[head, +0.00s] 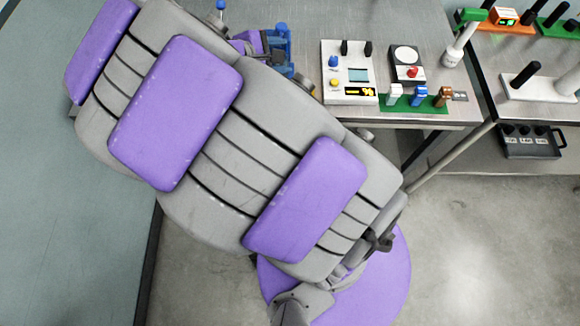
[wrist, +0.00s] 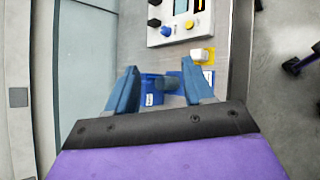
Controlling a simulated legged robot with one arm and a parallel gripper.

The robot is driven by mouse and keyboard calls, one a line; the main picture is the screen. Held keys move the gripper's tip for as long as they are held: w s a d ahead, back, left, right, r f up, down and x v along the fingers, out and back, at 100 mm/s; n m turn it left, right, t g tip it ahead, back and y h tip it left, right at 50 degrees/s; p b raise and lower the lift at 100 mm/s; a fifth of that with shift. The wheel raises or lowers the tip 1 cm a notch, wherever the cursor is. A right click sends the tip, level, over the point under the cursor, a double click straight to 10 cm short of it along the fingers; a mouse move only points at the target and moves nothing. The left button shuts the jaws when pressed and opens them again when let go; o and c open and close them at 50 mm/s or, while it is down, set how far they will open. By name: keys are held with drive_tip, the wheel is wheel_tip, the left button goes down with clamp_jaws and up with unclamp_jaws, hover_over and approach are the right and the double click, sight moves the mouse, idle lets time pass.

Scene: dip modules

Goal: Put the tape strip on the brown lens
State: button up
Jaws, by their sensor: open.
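My gripper (head: 280,50) is at the table's left part in the head view, partly hidden by my arm. In the wrist view my gripper (wrist: 158,67) is open, with its two blue fingers apart. A blue object with a white label (wrist: 150,96) and a blue cylinder (wrist: 168,82) show between and beyond the fingers. I cannot tell whether they touch them. A small brown piece (head: 443,96), possibly the brown lens, stands at the right of a green base (head: 412,107). I cannot clearly identify the tape strip in either view.
White (head: 395,94) and blue (head: 420,95) pieces share the green base. A yellow-and-white block (wrist: 203,56) is right of the fingers. A second table (head: 520,60) is at the right.

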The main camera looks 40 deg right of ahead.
drive_tip(key=s+a+m+g+y, duration=0.2)
drive_tip(key=s+m+g+y, duration=0.3)
drive_tip(key=s, duration=0.7)
drive_tip(key=s+a+m+t+y, duration=0.1)
drive_tip(key=s+a+m+y, duration=0.4)
drive_tip(key=s+a, duration=0.7)
drive_tip(key=shift+s+f+y, duration=0.15)
drive_tip(key=shift+f+y, duration=0.25)
drive_tip(key=shift+y, duration=0.1)
drive_tip(key=shift+d, duration=0.1)
